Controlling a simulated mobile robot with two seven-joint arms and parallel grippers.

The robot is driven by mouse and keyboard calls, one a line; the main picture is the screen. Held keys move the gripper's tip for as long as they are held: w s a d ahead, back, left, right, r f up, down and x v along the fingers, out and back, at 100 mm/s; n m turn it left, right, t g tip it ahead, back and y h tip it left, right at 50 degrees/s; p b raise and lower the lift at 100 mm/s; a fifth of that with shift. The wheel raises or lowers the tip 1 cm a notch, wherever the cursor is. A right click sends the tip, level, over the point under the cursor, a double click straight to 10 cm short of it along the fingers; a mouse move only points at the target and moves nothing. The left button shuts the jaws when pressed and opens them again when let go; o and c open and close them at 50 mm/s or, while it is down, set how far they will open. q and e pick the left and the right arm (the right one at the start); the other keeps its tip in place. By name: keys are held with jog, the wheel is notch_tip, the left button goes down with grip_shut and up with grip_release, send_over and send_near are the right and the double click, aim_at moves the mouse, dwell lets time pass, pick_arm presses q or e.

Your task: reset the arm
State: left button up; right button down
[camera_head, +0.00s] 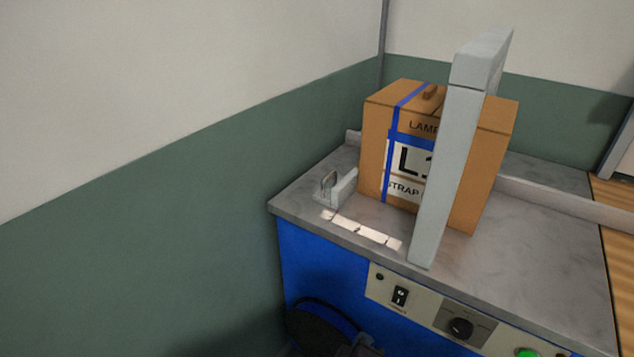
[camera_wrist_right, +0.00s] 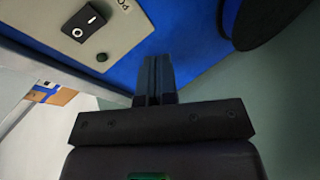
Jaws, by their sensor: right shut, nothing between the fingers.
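My right gripper (camera_head: 362,346) shows only as a dark shape at the bottom edge of the head view, low in front of the blue machine (camera_head: 325,268). In the right wrist view the two dark fingers (camera_wrist_right: 153,68) are together, with nothing between them. They point toward the blue front panel, and the switch panel (camera_wrist_right: 85,35) is at upper left. My left gripper is not in view.
A cardboard box (camera_head: 483,165) with a blue strap stands on the grey machine top (camera_head: 540,255), partly behind an upright grey arch (camera_head: 450,165). A dark round part (camera_head: 318,332) is low beside my right gripper. The green-and-white wall is at left.

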jog(key=s+d+r+m+g+y+p, duration=0.2)
jog(key=s+d+m+y+p, duration=0.2)
jog(key=s+d+m, duration=0.5)
jog(key=s+d, duration=0.8)
jog(key=s, duration=0.4)
jog(key=shift+d+r, duration=0.25)
jog(key=shift+r, duration=0.1)
